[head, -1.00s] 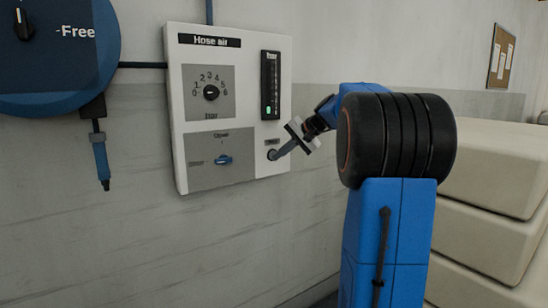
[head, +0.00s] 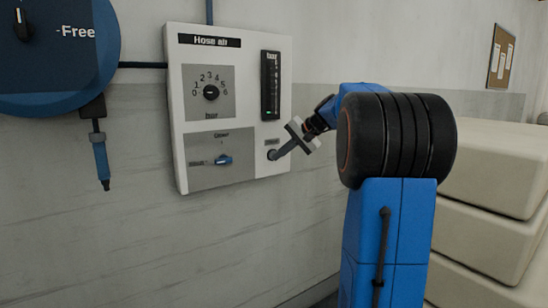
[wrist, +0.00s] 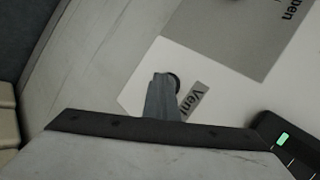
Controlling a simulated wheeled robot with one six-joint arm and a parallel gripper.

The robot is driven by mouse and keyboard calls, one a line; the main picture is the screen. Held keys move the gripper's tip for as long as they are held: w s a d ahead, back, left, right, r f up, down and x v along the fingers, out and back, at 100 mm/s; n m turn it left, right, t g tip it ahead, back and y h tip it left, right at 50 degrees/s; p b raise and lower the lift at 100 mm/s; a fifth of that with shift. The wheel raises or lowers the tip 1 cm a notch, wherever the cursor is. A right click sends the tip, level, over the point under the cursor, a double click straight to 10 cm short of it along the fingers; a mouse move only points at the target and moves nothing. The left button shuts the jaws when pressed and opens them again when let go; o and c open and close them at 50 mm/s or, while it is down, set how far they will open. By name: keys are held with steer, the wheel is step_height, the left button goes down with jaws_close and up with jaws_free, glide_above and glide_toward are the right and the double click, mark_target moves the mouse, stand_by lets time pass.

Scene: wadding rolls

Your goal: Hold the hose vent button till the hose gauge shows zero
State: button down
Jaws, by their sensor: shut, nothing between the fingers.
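The white "Hose air" panel (head: 180,120) hangs on the wall. Its hose gauge (head: 270,80) is a dark upright bar at the upper right, with a small green light near its bottom end. The gauge also shows in the wrist view (wrist: 268,128), with one green segment lit. The round dark vent button (head: 271,156) is at the panel's lower right; it shows partly in the wrist view (wrist: 176,82) beside the "Vent" label. My gripper (head: 279,152) is shut and empty, its tips against the button. The wrist view (wrist: 160,95) hides most of the button behind the fingers.
A dial marked 0 to 6 (head: 211,92) and a blue valve knob (head: 223,160) are on the panel. A blue hose reel (head: 60,100) with a hanging nozzle (head: 102,160) is at the left.

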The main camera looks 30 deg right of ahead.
steer(key=shift+s, duration=0.85)
steer(key=s, duration=0.5)
stand_by(0.6)
stand_by(0.4)
